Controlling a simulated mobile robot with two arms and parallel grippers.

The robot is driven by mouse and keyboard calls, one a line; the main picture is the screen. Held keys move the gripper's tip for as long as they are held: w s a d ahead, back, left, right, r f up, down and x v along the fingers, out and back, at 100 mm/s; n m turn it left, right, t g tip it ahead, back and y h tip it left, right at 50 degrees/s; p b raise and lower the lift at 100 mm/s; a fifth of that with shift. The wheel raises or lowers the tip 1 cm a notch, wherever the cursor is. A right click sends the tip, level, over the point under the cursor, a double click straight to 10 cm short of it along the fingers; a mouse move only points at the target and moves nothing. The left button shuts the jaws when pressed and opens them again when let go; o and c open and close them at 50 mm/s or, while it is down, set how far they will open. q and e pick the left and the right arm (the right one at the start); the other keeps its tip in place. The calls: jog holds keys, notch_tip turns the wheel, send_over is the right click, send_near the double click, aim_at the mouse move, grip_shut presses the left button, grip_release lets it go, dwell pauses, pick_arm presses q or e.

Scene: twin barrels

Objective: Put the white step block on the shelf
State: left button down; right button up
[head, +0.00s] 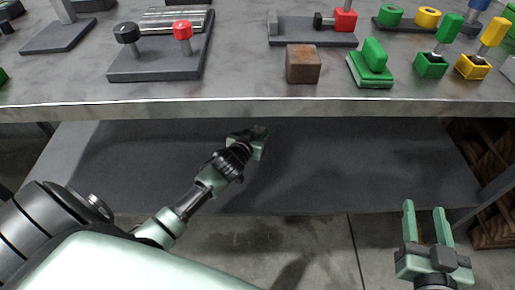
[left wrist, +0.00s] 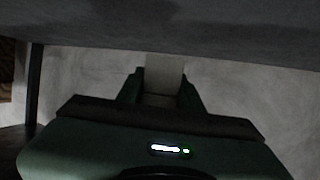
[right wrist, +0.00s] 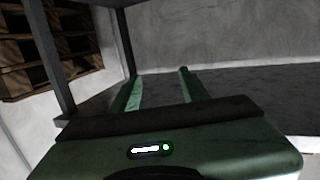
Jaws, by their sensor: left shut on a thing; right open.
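My left gripper (head: 259,142) reaches under the tabletop and appears over the dark grey shelf (head: 350,165) in the head view. In the left wrist view, my left gripper (left wrist: 161,88) is shut on a pale block (left wrist: 165,70), which I take for the white step block. Its step shape does not show clearly, and the gripper and arm hide it in the head view. I cannot tell whether the block touches the shelf. My right gripper (head: 428,225) is open and empty in front of the shelf at the right. Its spread fingers also show in the right wrist view (right wrist: 160,85).
The tabletop (head: 240,90) overhangs the shelf. On it are a brown cube (head: 303,63), a green block (head: 371,65), a plate with black and red knobs (head: 160,65), and several small fixtures. Wooden pallets (head: 497,165) stand at the right. The visible shelf surface is bare.

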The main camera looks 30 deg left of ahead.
pick_arm(q)
notch_tip(320, 180, down, 3)
jog(key=shift+r+b, duration=0.15)
jog(key=shift+b, duration=0.3)
notch_tip(320, 180, down, 3)
jog(key=shift+f+b, duration=0.2)
jog(key=shift+b, duration=0.65)
pick_arm(e)
notch_tip(320, 180, up, 13)
jog(key=s+a+t+y, duration=0.1)
jog(key=s+t+y, duration=0.1)
jog(key=t, duration=0.5)
jog(key=shift+s+t+y, duration=0.25)
jog(key=shift+t+y, duration=0.05)
jog(key=shift+t, duration=0.1)
pick_arm(q)
jog(key=shift+f, duration=0.15)
pick_arm(e)
jog(key=shift+s+r, duration=0.1)
jog(key=shift+s, duration=0.05)
pick_arm(q)
jog(key=c, duration=0.9)
grip_release()
jog(key=shift+f, duration=0.1)
pick_arm(e)
jog(key=shift+s+r, duration=0.1)
